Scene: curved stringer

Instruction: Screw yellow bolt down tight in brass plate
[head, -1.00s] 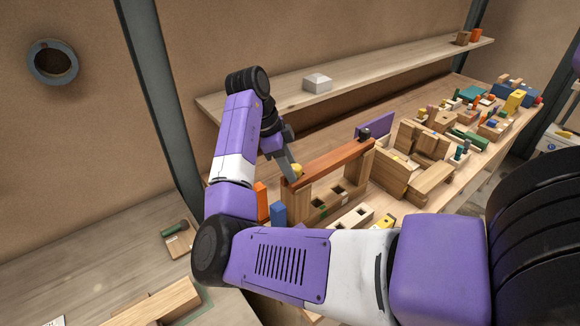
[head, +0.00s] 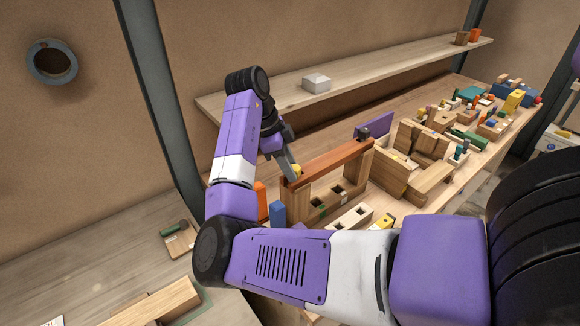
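The yellow bolt (head: 297,169) shows as a small yellow head at the near left end of a reddish-brown bar (head: 330,160). The bar lies across wooden uprights on the bench. My gripper (head: 294,172) points down at that end, its grey fingers right at the bolt head. The fingers overlap the bolt from this angle, so I cannot tell whether they are closed on it. The brass plate is not clearly visible, and the bolt's shank is hidden.
A dark knob (head: 364,133) stands at the bar's far end, by a purple panel (head: 376,124). Wooden blocks (head: 425,160) crowd the bench to the right. A shelf (head: 380,78) with a white box (head: 316,83) runs behind.

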